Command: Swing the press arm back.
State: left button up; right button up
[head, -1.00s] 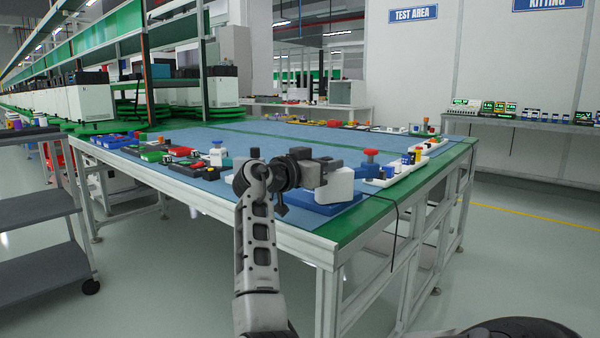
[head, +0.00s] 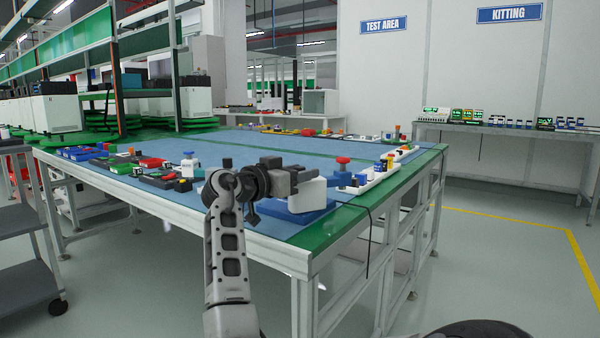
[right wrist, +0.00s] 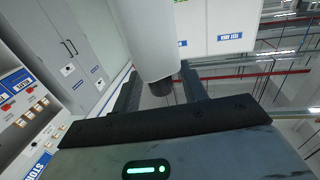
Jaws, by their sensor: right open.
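The press stands at the near right corner of the table, with a blue base (head: 300,212) and a white body or arm (head: 309,194). My right gripper (head: 287,177) is open beside the upper left of the white part and hides some of it. In the right wrist view, a smooth white bar (right wrist: 145,40) with a dark tip (right wrist: 161,88) reaches down between the open fingers of my right gripper (right wrist: 162,94). I cannot tell whether the fingers touch it. My left gripper is not in view.
The table (head: 335,232) has a green border and a blue mat (head: 270,147). A red knob (head: 343,160) stands right behind the press. A white tray (head: 378,178) of parts lies along the right edge. A grey cart (head: 25,270) stands at left.

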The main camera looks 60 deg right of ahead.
pick_arm(q)
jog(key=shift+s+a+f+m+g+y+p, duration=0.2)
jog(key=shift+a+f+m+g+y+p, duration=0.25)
jog(key=shift+p, duration=0.5)
pick_arm(e)
jog(key=v, duration=1.5)
jog(key=shift+a, duration=0.3)
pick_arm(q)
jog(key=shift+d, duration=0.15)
pick_arm(e)
jog(key=shift+w, duration=0.1)
